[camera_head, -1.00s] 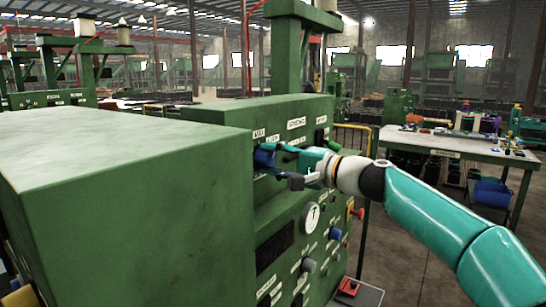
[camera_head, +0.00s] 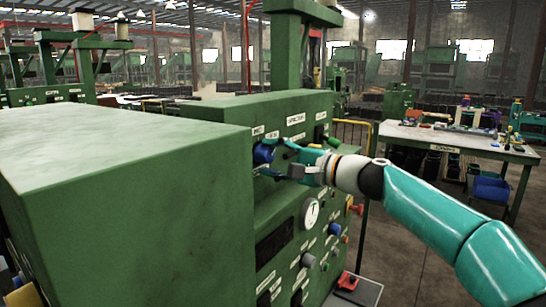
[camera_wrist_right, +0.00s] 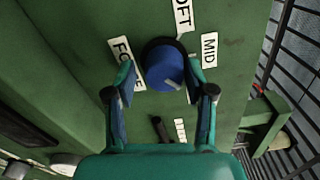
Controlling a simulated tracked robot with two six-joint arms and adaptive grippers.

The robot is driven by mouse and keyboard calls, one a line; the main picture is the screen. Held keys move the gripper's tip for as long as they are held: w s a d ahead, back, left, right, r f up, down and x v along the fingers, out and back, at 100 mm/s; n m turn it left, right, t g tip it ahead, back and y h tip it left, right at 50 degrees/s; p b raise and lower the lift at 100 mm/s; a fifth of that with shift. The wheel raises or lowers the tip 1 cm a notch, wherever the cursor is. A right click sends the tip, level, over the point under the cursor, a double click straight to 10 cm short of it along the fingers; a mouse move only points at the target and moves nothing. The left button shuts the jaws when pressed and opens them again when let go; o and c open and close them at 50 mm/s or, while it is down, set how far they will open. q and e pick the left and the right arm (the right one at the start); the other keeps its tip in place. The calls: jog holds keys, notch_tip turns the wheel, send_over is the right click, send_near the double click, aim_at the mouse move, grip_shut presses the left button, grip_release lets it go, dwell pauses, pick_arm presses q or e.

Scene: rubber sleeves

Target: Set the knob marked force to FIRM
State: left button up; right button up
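The blue knob (camera_wrist_right: 163,68) sits on the green panel, with a pale mark on its lower right side. Around it are the labels FORCE (camera_wrist_right: 124,65), one ending in "OFT" (camera_wrist_right: 183,14) and MID (camera_wrist_right: 209,50); another label (camera_wrist_right: 180,130) below is too foreshortened to read. In the head view the knob (camera_head: 263,153) is at the panel's left end. My right gripper (camera_wrist_right: 160,74) is open, one finger on each side of the knob, with apparent gaps. It also shows in the head view (camera_head: 273,158). My left gripper is not in view.
A dark lever (camera_wrist_right: 160,129) lies just below the knob. The panel (camera_head: 290,215) carries a round gauge (camera_head: 310,212) and several other knobs. A green housing (camera_head: 110,190) juts out at left. A workbench (camera_head: 460,140) stands at right.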

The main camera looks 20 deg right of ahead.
jog(key=shift+o, duration=0.5)
jog(key=shift+w, duration=0.1)
jog(key=shift+r, duration=0.1)
jog(key=shift+s+d, duration=0.1)
jog(key=shift+s, duration=0.1)
jog(key=shift+s+d, duration=0.2)
jog(key=shift+d, duration=0.05)
jog(key=v, duration=1.1)
